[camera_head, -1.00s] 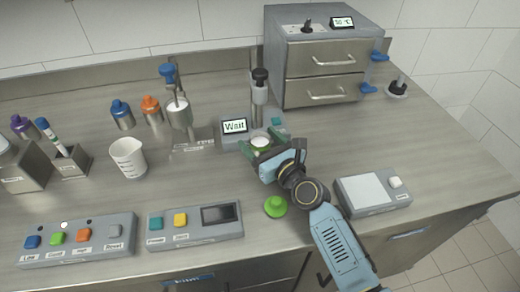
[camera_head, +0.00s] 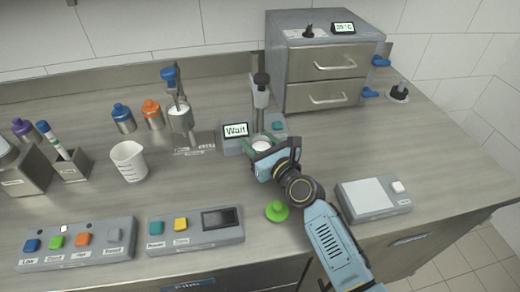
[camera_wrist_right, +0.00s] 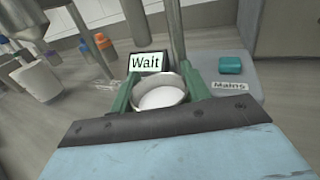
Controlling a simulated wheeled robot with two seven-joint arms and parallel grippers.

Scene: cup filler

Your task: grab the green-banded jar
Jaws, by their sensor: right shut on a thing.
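The jar (camera_head: 262,146) is an open cup with white contents, on the filler under its nozzle column. Its green band is mostly hidden by my right gripper (camera_head: 261,144), whose green fingers are shut on its sides. In the right wrist view the jar (camera_wrist_right: 160,97) shows its metal rim and white contents between the two green fingers (camera_wrist_right: 158,92). The filler's display (camera_head: 236,130) reads "Wait". A green lid (camera_head: 277,211) with a knob lies on the counter in front of my right gripper. My left gripper is not in view.
A scale (camera_head: 372,198) stands right of my right arm. A two-drawer cabinet (camera_head: 325,62) stands behind the filler. A white beaker (camera_head: 129,161), button panels (camera_head: 76,243) and bottles (camera_head: 123,118) stand to the left. Bare counter lies between the beaker and the filler.

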